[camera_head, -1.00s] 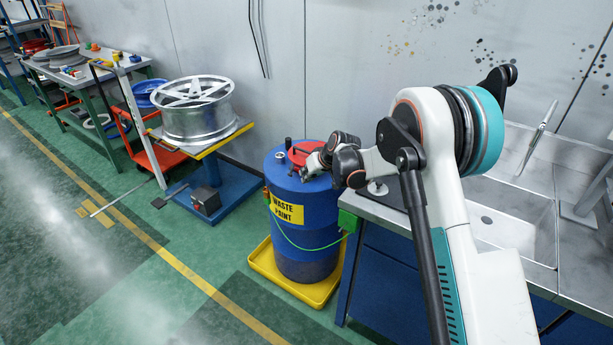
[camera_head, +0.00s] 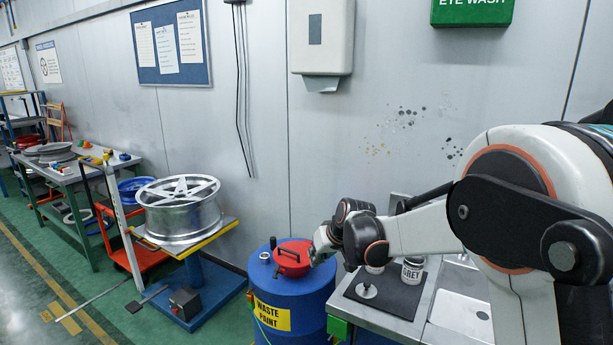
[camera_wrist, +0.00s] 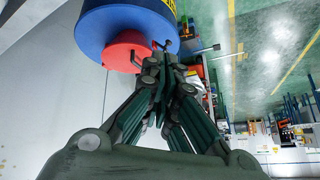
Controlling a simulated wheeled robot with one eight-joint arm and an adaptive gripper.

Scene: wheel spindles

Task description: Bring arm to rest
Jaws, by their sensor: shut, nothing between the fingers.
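My arm reaches in from the right in the head view, and my gripper (camera_head: 321,246) is beside the red lid (camera_head: 292,257) on top of the blue waste paint barrel (camera_head: 290,302). In the wrist view my gripper's fingers (camera_wrist: 166,52) are together with nothing held between them. The red lid (camera_wrist: 127,50) and the blue barrel (camera_wrist: 110,22) show past the fingertips there. I cannot tell the exact gap between the fingertips and the lid.
A metal counter with a sink (camera_head: 462,310) stands at the right, with a labelled can (camera_head: 412,271) on a dark mat. A silver wheel rim (camera_head: 180,207) rests on a stand to the left. A workbench (camera_head: 75,178) is farther left. A dispenser (camera_head: 321,40) hangs on the wall.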

